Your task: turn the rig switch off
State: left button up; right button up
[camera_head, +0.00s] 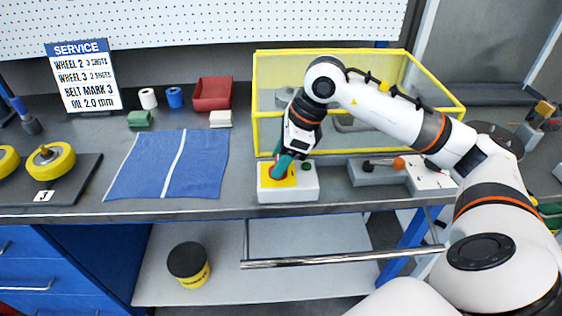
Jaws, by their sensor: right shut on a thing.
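The rig switch (307,190) is a white box with a yellow plate on top and a small dark green button. It sits at the front edge of the bench, in front of the yellow-framed guard. My right gripper (282,166) comes down onto the yellow plate from above. Its teal fingers are shut on the switch's knob, which they mostly hide; only a bit of red shows beside them. I cannot tell which way the knob points. My left gripper is not in view.
A yellow-framed clear guard (263,135) stands just behind the switch. A blue cloth (165,166) lies to the left. A chrome rail (340,257) runs below the bench edge.

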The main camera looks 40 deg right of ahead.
jog(key=shift+n, duration=0.6)
jog(key=o, duration=1)
jog(key=shift+r, duration=0.1)
jog(key=v, duration=1.2)
jog(key=shift+w+d+b, duration=0.15)
jog(key=shift+w+b, duration=0.15)
jog(key=shift+b, duration=0.05)
jog(key=shift+g, duration=0.3)
